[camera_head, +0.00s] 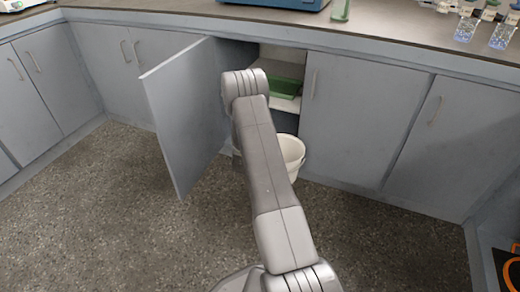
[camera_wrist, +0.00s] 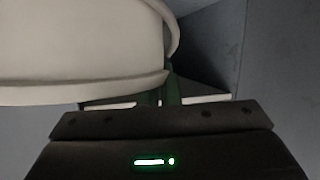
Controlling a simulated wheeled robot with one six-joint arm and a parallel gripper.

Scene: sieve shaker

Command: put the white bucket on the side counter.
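The white bucket (camera_head: 291,153) is at the open cabinet's front, upright in the head view and partly hidden by my arm. Whether its base touches the floor is hidden. In the wrist view the bucket (camera_wrist: 80,45) fills the upper left, its rim close to my gripper (camera_wrist: 161,97). Dark green narrow shapes show at the rim, but I cannot tell whether they are fingers or whether they grip it. In the head view my gripper is hidden behind my arm. A counter runs along the back (camera_head: 190,8) and another stands at the left (camera_head: 28,22); which is the side counter is unclear.
A cabinet door (camera_head: 178,115) stands open left of my arm. Inside the cabinet, a green tray (camera_head: 284,87) lies on a shelf. A blue device (camera_head: 285,3) and glassware (camera_head: 502,36) stand on the back counter. Floor (camera_head: 110,200) at the left is clear.

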